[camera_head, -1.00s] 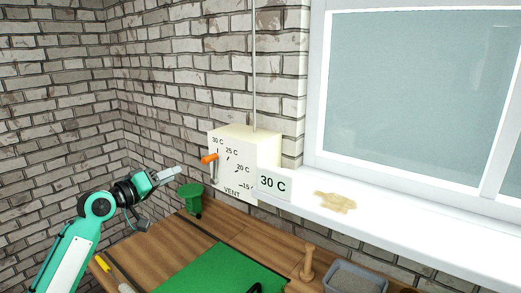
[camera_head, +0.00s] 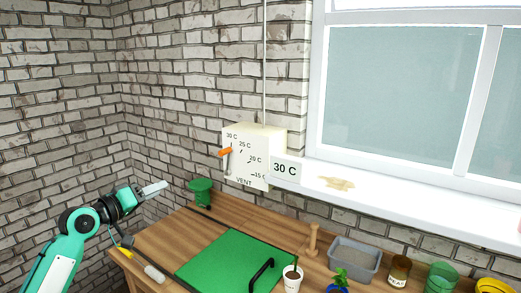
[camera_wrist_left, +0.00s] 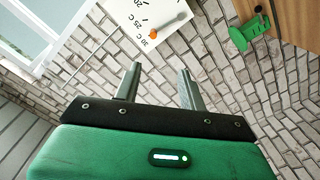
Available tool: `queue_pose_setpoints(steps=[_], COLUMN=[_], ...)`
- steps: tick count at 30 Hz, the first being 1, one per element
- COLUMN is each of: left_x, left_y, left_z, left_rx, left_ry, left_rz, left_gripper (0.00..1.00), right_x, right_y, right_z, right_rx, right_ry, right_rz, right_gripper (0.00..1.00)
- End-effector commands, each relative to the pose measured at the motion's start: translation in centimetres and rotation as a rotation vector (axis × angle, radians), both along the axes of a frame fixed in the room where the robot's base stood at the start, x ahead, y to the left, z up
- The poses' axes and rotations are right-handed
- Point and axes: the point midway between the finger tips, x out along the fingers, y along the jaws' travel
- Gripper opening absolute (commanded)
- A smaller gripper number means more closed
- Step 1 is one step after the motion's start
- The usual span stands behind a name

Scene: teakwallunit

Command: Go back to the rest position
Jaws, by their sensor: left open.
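My left gripper (camera_head: 152,188) is in the air at the left of the head view, left of the vent box and clear of the table. In the left wrist view its two fingers (camera_wrist_left: 159,82) stand apart with nothing between them. The cream vent box (camera_head: 252,155) hangs on the brick wall, and its orange-tipped lever (camera_head: 225,153) points near the 30 C mark. The orange tip also shows in the left wrist view (camera_wrist_left: 153,33), apart from the fingers. My right gripper is not in view.
The wooden table (camera_head: 165,240) holds a green mat (camera_head: 225,258) with a black handle, a white cup (camera_head: 292,279), a grey tray (camera_head: 354,257) and several containers. A green stand (camera_head: 200,192) is at its back left corner. The white windowsill (camera_head: 400,195) bears a beige spill (camera_head: 337,183) and a 30 C sign (camera_head: 285,169).

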Motion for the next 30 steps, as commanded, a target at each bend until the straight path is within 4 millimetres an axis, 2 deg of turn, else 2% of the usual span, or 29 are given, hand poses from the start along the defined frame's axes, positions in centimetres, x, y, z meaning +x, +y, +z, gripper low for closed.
queue_pose_setpoints(steps=[11,16,20,24,30], left_x=[-3.4,-6.8,-11.2,-16.8,-25.6], left_y=[-3.4,-5.5,-7.2,-8.3,-8.8], left_z=[-8.9,-14.8,-20.7,-26.2,-32.0], left_rx=[0.163,0.276,0.397,0.531,0.704], left_ry=[0.094,0.162,0.24,0.33,0.474], left_rz=[-0.027,-0.046,-0.065,-0.08,-0.093], left_gripper=[0.41,0.41,0.41,0.41,0.41], right_x=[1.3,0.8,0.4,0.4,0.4], right_y=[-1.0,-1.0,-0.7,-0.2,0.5], right_z=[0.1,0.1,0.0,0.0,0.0], right_rx=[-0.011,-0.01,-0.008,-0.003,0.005], right_ry=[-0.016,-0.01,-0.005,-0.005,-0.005], right_rz=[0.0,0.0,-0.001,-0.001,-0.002], right_gripper=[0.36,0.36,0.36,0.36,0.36])
